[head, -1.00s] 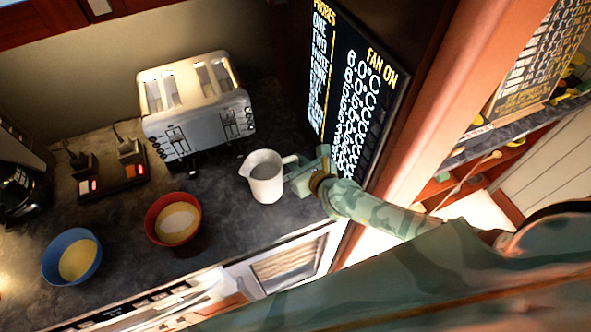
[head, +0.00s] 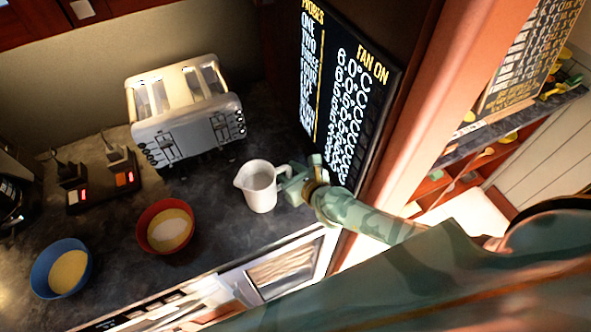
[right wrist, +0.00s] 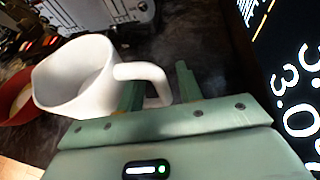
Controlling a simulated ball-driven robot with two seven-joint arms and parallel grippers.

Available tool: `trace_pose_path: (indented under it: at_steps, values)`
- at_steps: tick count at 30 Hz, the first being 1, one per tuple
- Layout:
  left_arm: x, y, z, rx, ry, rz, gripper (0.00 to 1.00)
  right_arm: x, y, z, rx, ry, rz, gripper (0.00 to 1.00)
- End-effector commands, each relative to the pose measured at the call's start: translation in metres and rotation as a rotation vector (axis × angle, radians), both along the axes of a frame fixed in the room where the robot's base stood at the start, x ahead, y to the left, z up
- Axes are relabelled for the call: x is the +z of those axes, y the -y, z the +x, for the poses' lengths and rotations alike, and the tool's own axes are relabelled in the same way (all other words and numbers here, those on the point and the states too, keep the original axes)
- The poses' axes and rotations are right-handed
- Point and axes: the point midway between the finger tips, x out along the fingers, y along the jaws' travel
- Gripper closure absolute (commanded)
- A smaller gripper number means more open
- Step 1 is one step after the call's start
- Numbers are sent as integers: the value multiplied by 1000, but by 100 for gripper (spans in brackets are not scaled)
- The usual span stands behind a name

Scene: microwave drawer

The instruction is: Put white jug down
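The white jug (head: 258,190) stands upright on the dark counter, in front of the toaster and right of the red bowl. In the right wrist view the jug (right wrist: 85,80) is at the left, with its handle reaching towards my right gripper. My right gripper (head: 294,184) is at the handle, on the jug's right side. In the right wrist view its two fingers (right wrist: 161,90) stand apart on either side of the handle's outer bar, one behind the loop. A narrow gap shows between the handle and the right finger. My left gripper is not in view.
A silver toaster (head: 187,125) stands behind the jug. A red bowl (head: 150,244) and a blue bowl (head: 46,290) stand to the left. A dark panel with white writing (head: 345,100) rises close to the right gripper. Bare counter (head: 215,215) lies between red bowl and jug.

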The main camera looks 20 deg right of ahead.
Motion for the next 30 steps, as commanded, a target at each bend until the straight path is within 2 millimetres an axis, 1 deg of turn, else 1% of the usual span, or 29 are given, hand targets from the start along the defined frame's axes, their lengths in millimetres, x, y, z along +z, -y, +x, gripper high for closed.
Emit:
trace_pose_path:
  at_steps: [5,9,12,15,18,21,30]
  values:
    - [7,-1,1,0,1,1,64,13,7,-27,1,-2,-1,64]
    - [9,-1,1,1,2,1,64,26,13,-59,3,-2,-1,64]
    - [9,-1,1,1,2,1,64,34,18,-79,1,-2,-1,64]
    - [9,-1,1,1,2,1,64,40,22,-94,1,-1,0,64]
    - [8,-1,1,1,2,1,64,44,24,-103,0,-1,0,64]
    - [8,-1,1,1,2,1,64,46,25,-107,1,0,-1,64]
    - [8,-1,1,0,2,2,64,47,25,-108,0,1,0,64]
